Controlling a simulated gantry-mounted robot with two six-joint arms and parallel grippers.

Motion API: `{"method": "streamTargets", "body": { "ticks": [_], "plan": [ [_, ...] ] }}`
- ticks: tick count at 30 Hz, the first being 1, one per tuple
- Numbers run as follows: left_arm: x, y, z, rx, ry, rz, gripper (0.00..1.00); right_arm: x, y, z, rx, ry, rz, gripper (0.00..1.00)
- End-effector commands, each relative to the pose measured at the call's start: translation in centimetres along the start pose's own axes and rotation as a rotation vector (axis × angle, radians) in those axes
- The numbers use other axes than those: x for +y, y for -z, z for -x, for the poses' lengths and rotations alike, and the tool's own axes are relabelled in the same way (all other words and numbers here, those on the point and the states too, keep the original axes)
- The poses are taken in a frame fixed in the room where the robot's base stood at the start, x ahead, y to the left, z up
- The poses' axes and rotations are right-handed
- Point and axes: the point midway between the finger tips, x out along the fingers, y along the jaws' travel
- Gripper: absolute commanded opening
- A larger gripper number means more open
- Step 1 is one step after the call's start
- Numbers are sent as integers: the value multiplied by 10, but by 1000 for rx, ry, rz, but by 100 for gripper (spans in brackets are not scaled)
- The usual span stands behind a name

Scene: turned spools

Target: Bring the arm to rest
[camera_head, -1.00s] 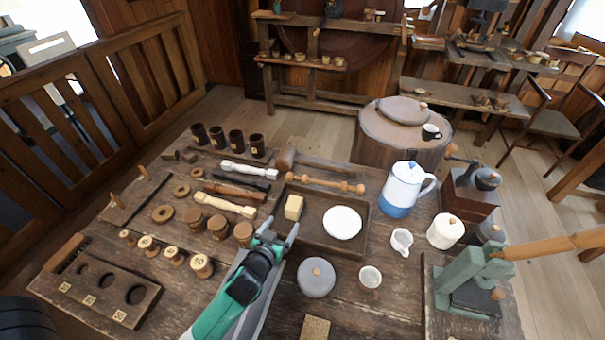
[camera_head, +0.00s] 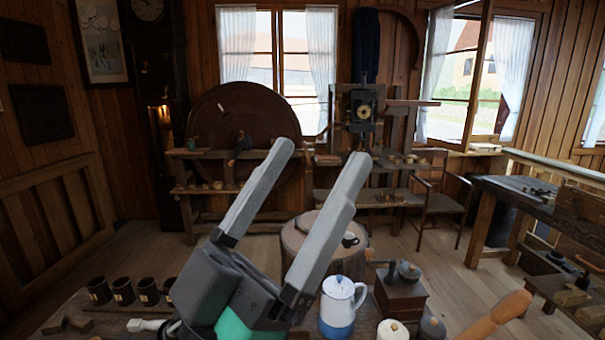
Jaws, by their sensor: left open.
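My left gripper (camera_head: 314,156) is raised in front of the camera, large in the lower middle of the view. Its two grey fingers point up and are spread apart. Nothing is between them. It hides much of the worktable below and part of the round stump behind. My right gripper is not in view.
At the table's lower edge are several dark cups (camera_head: 122,291), a white and blue pot (camera_head: 338,306), a coffee grinder (camera_head: 401,290) and a white lidded jar (camera_head: 393,330). A stump (camera_head: 352,262) stands behind. Open floor lies beyond, before a bench and a chair (camera_head: 441,199).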

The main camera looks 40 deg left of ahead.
Motion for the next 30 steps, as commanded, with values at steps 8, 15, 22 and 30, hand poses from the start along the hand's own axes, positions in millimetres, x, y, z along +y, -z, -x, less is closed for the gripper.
{"method": "streamTargets", "body": {
  "ticks": [8, 15, 22, 30],
  "plan": [
    [3, 7, -1, 16, -9, 0, 87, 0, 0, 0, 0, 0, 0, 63],
    [3, 37, -32, 15, -8, 0, 87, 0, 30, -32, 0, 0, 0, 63],
    [3, 114, -114, 14, -7, 0, 87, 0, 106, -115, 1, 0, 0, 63],
    [3, 206, -212, 14, -7, 0, 87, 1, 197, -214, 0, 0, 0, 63]
  ]
}}
